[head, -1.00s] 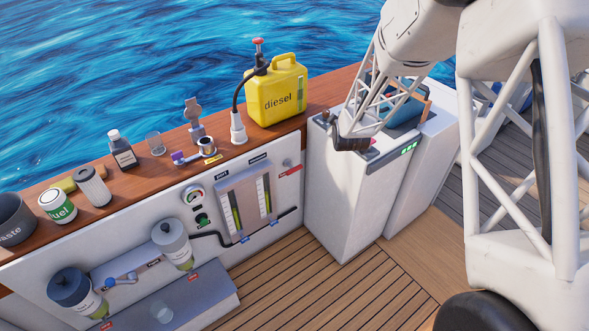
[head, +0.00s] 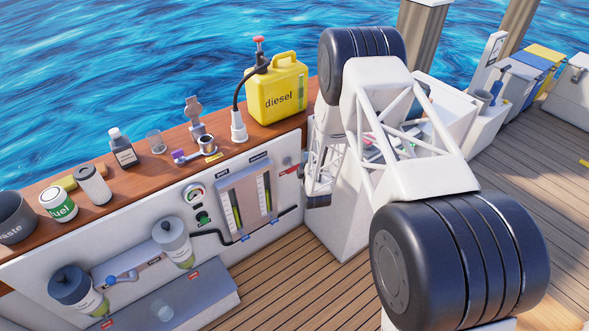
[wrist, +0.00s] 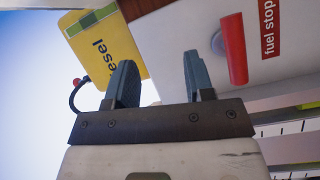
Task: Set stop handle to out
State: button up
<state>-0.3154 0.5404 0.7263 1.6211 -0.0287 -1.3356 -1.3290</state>
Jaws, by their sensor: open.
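The stop handle (wrist: 233,48) is a red bar on a round grey base, on the pale panel in the wrist view. A red "fuel stop" label (wrist: 269,28) sits to its right. My gripper (wrist: 158,72) is open and empty, its two grey fingers pointing toward the panel. The handle lies to the right of the right finger, apart from it and not between the fingers. In the head view, a small red patch (head: 289,170) marks the stop handle area at the panel's right end; handle and label are too small to separate there. My arm hides the fingers in that view.
The yellow diesel can (head: 276,95) stands on the wooden ledge above the panel; it also shows behind the left finger in the wrist view (wrist: 103,45). Gauge tubes (head: 250,203) are left of the handle. A white cabinet (head: 340,235) stands close to the right.

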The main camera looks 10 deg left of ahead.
aim_at(295, 168)
jog(key=s+a+f+n+t+y, duration=0.1)
jog(key=s+a+f+n, duration=0.1)
jog(key=f, duration=0.7)
jog(key=shift+s+a+t, duration=0.25)
jog(key=shift+s+t, duration=0.05)
jog(key=shift+s, duration=0.5)
jog(key=shift+w, duration=0.1)
jog(key=shift+x, duration=3.8)
jog(key=shift+a+f, duration=0.1)
grip_shut()
